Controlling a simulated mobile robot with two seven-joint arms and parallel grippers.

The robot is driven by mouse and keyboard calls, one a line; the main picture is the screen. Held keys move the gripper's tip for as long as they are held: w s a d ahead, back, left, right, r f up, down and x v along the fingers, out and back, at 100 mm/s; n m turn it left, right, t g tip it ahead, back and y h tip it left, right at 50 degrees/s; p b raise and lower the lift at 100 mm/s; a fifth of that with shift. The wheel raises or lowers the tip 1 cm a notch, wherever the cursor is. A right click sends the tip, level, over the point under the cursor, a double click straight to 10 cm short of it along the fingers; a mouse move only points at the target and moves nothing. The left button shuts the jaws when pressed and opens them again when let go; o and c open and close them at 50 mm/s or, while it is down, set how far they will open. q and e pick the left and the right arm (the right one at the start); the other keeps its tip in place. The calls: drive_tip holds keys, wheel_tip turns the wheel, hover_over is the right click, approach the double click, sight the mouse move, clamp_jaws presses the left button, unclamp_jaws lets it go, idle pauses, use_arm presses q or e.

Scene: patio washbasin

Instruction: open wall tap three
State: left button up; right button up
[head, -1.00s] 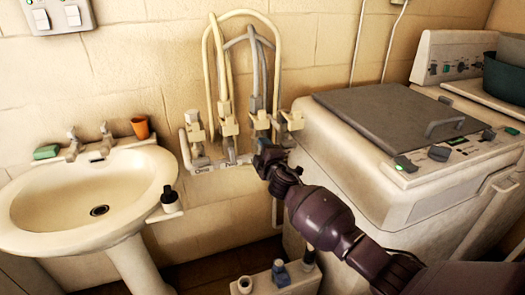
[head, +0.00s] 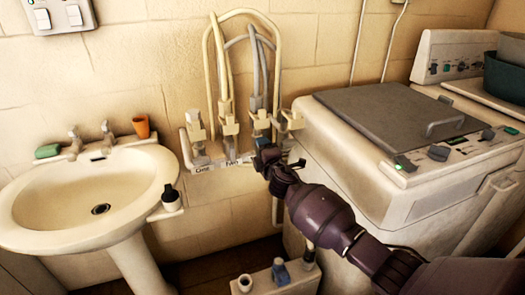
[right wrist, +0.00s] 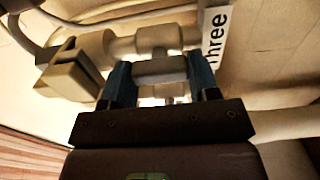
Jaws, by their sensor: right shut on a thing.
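A row of wall taps with hoses stands on the tiled wall between the basin and the washing machine. Wall tap three (head: 261,121) is the third from the left; its lower part is hidden behind my right gripper (head: 266,157). In the right wrist view, the label "Three" (right wrist: 216,48) is beside the pipework. There, my right gripper (right wrist: 160,78) has its two blue fingers on either side of a grey cylindrical tap part (right wrist: 160,70) and is shut on it. My left gripper is not in view.
The washing machine (head: 340,175) stands close on the right of the taps. The washbasin (head: 50,235) is on the left, with an orange cup (head: 141,126) and a dark bottle (head: 171,196). A low box with bottles (head: 262,283) is below.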

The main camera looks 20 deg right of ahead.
drive_tip(key=o, duration=0.9)
drive_tip(key=s+p, duration=0.1)
drive_tip(key=s, duration=0.4)
drive_tip(key=s+p, duration=0.1)
drive_tip(key=s, duration=0.5)
drive_tip(key=shift+d, duration=0.2)
drive_tip(key=shift+w, duration=0.1)
